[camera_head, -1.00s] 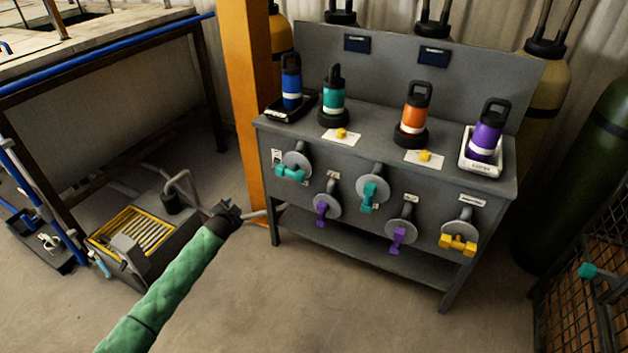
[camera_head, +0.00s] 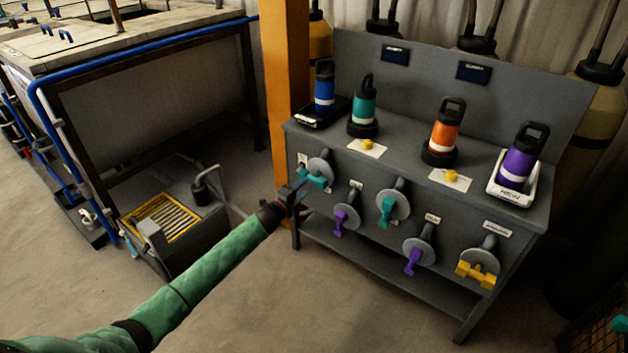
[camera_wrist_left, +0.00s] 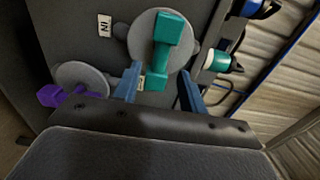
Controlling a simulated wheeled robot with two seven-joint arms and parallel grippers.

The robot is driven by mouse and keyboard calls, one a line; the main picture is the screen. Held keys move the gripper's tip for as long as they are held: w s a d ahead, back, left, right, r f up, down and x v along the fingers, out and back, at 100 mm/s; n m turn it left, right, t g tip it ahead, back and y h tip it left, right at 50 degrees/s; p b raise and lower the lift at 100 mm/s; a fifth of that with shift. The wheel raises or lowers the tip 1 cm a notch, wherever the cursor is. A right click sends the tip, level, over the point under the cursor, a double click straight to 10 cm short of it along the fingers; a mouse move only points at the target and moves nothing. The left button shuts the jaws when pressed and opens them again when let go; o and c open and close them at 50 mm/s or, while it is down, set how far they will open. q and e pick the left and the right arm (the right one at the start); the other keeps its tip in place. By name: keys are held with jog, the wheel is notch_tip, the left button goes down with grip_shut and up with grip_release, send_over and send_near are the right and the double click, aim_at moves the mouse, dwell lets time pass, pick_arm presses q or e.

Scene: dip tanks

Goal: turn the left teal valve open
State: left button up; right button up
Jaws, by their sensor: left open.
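The left teal valve (camera_head: 314,178) is a teal handle on a grey round plate at the left end of the grey bench's front. In the left wrist view the teal handle (camera_wrist_left: 165,50) stands just ahead of my fingers, its near end between the fingertip lines. My left gripper (camera_head: 296,192) is at the valve's left side in the head view. Its two blue fingers (camera_wrist_left: 160,86) are apart, and whether they touch the handle I cannot tell. A second teal valve (camera_head: 386,212) sits further right. My right gripper is not in view.
Purple valves (camera_head: 341,221) and a yellow valve (camera_head: 477,273) share the bench front (camera_head: 365,247). Blue, teal, orange and purple bottles stand on top. An orange post (camera_head: 285,90) rises close behind my left gripper. Open floor lies in front.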

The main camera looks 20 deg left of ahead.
aim_at(311, 181)
pick_arm(q)
jog(key=shift+p+x, duration=0.4)
jog(key=shift+x, duration=3.05)
jog(key=shift+a, duration=0.15)
grip_shut()
